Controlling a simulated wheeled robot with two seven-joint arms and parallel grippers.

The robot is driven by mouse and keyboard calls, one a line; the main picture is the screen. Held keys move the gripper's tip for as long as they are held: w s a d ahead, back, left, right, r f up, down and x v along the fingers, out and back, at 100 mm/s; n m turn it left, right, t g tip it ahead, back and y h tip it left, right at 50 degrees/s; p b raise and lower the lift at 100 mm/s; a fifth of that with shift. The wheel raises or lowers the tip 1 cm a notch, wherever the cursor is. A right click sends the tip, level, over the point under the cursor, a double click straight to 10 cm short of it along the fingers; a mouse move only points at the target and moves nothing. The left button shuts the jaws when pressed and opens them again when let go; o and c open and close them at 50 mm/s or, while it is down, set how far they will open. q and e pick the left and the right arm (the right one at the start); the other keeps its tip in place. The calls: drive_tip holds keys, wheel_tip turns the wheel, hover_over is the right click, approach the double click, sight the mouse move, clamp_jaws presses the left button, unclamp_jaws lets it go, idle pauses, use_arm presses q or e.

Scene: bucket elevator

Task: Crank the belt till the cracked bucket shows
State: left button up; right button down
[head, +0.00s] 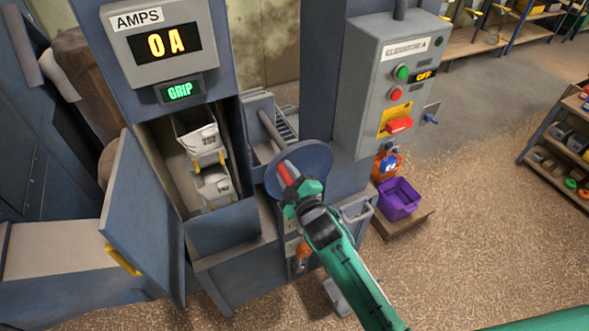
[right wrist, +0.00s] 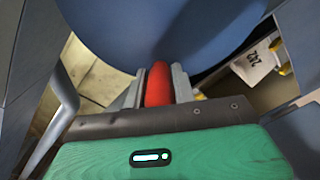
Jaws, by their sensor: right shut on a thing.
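The blue crank wheel (head: 312,165) stands at the right side of the elevator casing. My right gripper (head: 288,178) is shut on its red handle (head: 284,172). In the right wrist view the red handle (right wrist: 158,84) sits between both fingers, in front of the wheel (right wrist: 165,30). Behind the open casing door (head: 148,222), two pale buckets show on the belt. The upper bucket (head: 198,140) carries a number that looks like 202; the lower bucket (head: 214,185) has a label too small to read. I see no clear crack on either. My left gripper is not in view.
The amps display (head: 160,44) reads 0 A, and a small display (head: 180,91) below it reads GRIP. The grey control box (head: 385,80) shows OFF, with green and red buttons and a red switch. A purple bin (head: 398,199) stands on a low wooden platform at right. Open floor lies beyond.

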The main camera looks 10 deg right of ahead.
sight(273, 185)
drive_tip(key=shift+s+a+f+n+b, duration=0.2)
drive_tip(key=shift+a+f+n+b, duration=0.15)
drive_tip(key=shift+a+f+n, duration=0.35)
drive_tip(key=f+n, duration=0.1)
drive_tip(key=f+n+b, duration=0.1)
drive_tip(key=n, duration=0.1)
drive_tip(key=shift+s+a, duration=0.2)
drive_tip(key=shift+a, duration=0.15)
drive_tip(key=f+n+b, duration=0.1)
drive_tip(key=f+n, duration=0.1)
drive_tip(key=shift+s+a+n+b, duration=0.1)
drive_tip(key=shift+a+n+b, duration=0.2)
drive_tip(key=shift+b, duration=0.1)
drive_tip(key=shift+f+n+b, duration=0.65)
drive_tip(key=shift+f+n, duration=0.1)
drive_tip(key=shift+n, duration=0.45)
drive_tip(key=c, duration=1.1)
unclamp_jaws()
drive_tip(key=shift+c, duration=0.2)
